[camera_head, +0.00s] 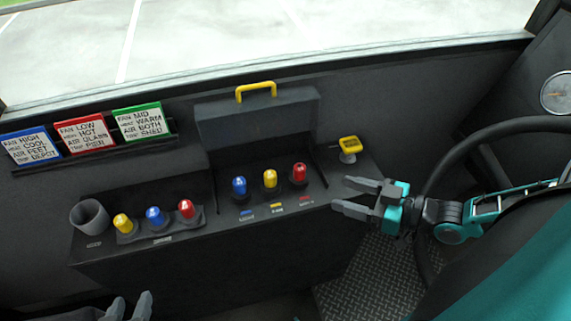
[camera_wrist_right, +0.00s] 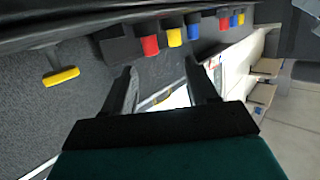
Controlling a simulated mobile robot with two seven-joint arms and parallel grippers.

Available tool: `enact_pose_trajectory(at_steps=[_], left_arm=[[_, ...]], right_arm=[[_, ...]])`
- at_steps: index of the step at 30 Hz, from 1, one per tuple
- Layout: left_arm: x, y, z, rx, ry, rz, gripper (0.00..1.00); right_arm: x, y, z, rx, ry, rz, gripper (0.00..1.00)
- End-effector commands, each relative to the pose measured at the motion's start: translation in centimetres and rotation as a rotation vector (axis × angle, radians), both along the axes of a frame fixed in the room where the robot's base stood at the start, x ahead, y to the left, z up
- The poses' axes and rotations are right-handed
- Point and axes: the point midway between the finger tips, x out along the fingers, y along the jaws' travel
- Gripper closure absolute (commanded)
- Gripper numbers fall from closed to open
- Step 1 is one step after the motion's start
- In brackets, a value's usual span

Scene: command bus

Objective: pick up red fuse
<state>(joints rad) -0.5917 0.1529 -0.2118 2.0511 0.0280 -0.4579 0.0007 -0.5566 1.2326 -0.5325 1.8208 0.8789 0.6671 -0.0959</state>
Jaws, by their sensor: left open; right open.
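One red fuse (camera_head: 299,173) stands upright at the right end of a row of three on the dark console, beside a yellow fuse (camera_head: 270,179) and a blue fuse (camera_head: 239,187). Another red fuse (camera_head: 186,208) stands at the right end of the left row. My right gripper (camera_head: 340,194) is open and empty, to the right of the nearer red fuse and apart from it. In the right wrist view, a red fuse (camera_wrist_right: 150,45) shows beyond the open fingers (camera_wrist_right: 160,72). My left gripper (camera_head: 131,303) is at the bottom edge, open, only its fingertips showing.
A raised cover with a yellow handle (camera_head: 256,91) stands behind the right row. A yellow-topped knob (camera_head: 349,146) stands right of it. A grey cup (camera_head: 90,216) is at the console's left end. A steering wheel (camera_head: 450,165) is near my right arm. Label cards (camera_head: 84,133) line the wall.

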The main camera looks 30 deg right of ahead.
Motion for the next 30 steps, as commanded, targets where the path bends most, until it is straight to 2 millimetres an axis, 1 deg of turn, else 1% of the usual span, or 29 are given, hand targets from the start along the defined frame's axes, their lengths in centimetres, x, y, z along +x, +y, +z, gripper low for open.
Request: enact_pose_trajectory(at_steps=[1, 3, 6, 8, 15, 18, 26, 30], left_arm=[[0.1, -0.1, -0.1, -0.001, -0.003, -0.001, 0.57], [0.2, -0.1, -0.1, 0.000, -0.004, -0.003, 0.57], [0.2, -0.1, -0.2, -0.001, -0.004, -0.004, 0.57], [0.2, -0.1, -0.5, -0.002, -0.004, -0.003, 0.57], [0.0, -0.3, -2.3, -0.006, 0.004, -0.005, 0.57], [-0.1, -0.3, -2.8, -0.006, 0.006, -0.005, 0.57], [-0.1, -0.3, -3.3, -0.007, 0.005, -0.003, 0.57], [-0.1, -0.3, -4.3, -0.010, 0.006, -0.001, 0.57]], right_arm=[[0.1, -0.6, 0.0, -0.005, -0.004, -0.001, 0.42], [0.2, -1.2, 0.2, -0.006, -0.010, -0.005, 0.42], [0.6, -1.3, 0.2, -0.004, -0.016, -0.009, 0.42], [1.3, -1.0, 0.1, -0.003, -0.019, -0.010, 0.42], [4.9, 1.3, -0.8, -0.001, -0.022, -0.009, 0.42], [5.9, 1.9, -1.0, -0.002, -0.019, -0.010, 0.42], [7.2, 2.7, -1.2, -0.003, -0.017, -0.009, 0.42], [8.8, 3.5, -1.5, -0.003, -0.020, -0.009, 0.42]])
